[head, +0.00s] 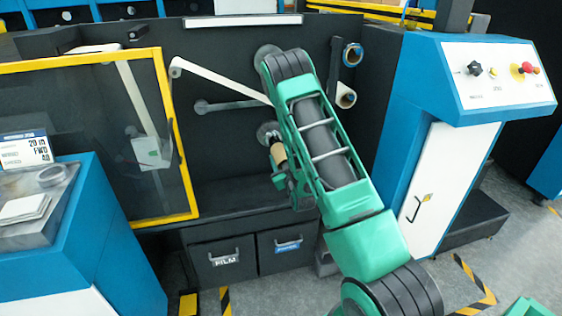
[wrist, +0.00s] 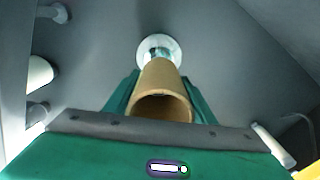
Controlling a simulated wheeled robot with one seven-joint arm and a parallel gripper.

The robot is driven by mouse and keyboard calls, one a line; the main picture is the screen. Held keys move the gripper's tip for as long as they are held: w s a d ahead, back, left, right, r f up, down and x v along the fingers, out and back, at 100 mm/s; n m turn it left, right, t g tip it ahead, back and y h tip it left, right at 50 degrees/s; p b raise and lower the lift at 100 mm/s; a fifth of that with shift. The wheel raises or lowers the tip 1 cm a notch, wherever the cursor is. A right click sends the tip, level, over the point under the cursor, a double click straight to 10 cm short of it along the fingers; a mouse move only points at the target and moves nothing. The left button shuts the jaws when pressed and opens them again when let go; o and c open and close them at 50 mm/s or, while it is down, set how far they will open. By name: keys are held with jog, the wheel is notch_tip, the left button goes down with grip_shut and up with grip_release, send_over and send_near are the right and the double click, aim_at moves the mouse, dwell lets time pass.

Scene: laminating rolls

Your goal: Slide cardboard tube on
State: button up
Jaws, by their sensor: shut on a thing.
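A brown cardboard tube (head: 279,153) is held in my gripper (head: 284,172) in front of the dark machine panel. In the wrist view the tube (wrist: 160,95) lies between the green fingers, its hollow near end facing the camera. My gripper (wrist: 157,98) is shut on it. Beyond the tube's far end is a spindle with a pale round flange (wrist: 146,50). In the head view the spindle's round base (head: 267,130) shows just above the tube. The tube's far end overlaps the spindle in the picture; I cannot tell whether it is around the shaft.
A grey roller (head: 228,105) sticks out at left of the arm, with a white web strip (head: 215,78) above it. Rolls (head: 345,97) hang at right. A yellow-framed clear door (head: 165,130) stands at left. FILM and blue-labelled drawers (head: 222,270) lie below. A control console (head: 485,70) is at right.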

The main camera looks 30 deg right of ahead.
jog(key=shift+x, duration=3.9)
jog(key=o, duration=1.1)
jog(key=shift+o, duration=0.2)
jog(key=v, duration=1)
jog(key=shift+s+a, duration=0.1)
jog(key=shift+s, duration=0.2)
